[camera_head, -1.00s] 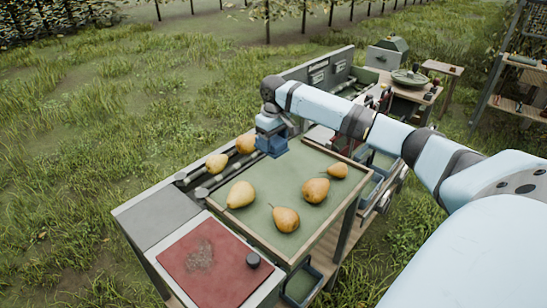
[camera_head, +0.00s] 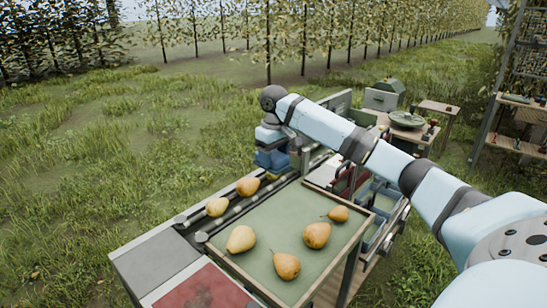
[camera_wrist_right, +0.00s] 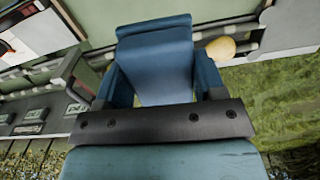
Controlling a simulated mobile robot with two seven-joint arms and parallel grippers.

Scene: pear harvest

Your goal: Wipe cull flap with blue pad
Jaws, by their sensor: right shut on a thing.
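My right gripper (camera_wrist_right: 164,88) is shut on a blue pad (camera_wrist_right: 155,45), which fills the space between its blue fingers in the right wrist view. In the head view this gripper (camera_head: 272,163) points down above the far end of the roller track, beyond the pears; the pad cannot be told apart from the fingers there. A red panel (camera_head: 205,287), likely the cull flap, is cut off by the bottom edge of the head view, well away from the gripper. It bears a dark smudge. My left gripper is not in view.
A green tray (camera_head: 265,222) with a wooden rim holds several pears. Two pears (camera_head: 217,207) lie on the rollers beside it. A grey plate (camera_head: 157,268) adjoins the red panel. A bench (camera_head: 437,128) with tools stands behind at the right. Grass is open at the left.

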